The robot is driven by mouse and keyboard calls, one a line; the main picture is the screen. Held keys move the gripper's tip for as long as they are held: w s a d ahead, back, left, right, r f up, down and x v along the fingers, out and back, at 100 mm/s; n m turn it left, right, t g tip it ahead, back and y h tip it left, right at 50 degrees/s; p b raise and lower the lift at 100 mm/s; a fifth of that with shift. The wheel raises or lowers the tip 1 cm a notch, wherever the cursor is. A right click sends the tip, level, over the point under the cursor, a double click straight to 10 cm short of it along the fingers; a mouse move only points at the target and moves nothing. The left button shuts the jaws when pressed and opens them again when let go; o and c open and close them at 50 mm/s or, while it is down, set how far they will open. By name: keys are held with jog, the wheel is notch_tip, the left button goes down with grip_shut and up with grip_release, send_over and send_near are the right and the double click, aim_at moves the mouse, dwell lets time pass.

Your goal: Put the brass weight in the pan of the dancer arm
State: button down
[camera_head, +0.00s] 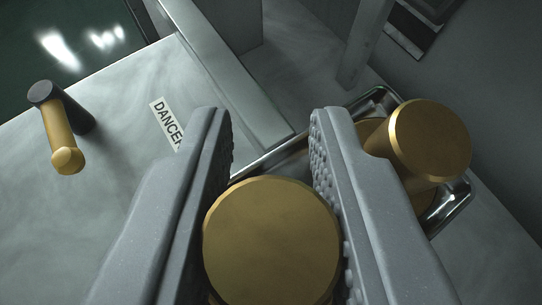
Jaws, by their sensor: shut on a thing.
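My gripper (270,140) is shut on a brass weight (272,240), a round gold cylinder seen from its flat top between the two grey padded jaws. Behind the jaws is a shiny metal tray (462,200) with raised rims. Another brass weight (430,140) stands at its right side, partly covered by the right jaw, with more brass showing around it. A white label reading "DANCER" (166,122), partly cut off by the left jaw, lies on the grey surface. I cannot make out the dancer arm's pan for certain.
A metal upright and ledge (225,80) rise behind the label. A dark green area with bright reflections (60,40) is at the upper left.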

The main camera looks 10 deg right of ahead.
jog(key=c, duration=0.7)
grip_release()
jog(key=shift+o, duration=0.2)
jog(key=shift+r, duration=0.15)
jog(key=shift+r+p, duration=2.95)
jog(key=shift+r, duration=0.9)
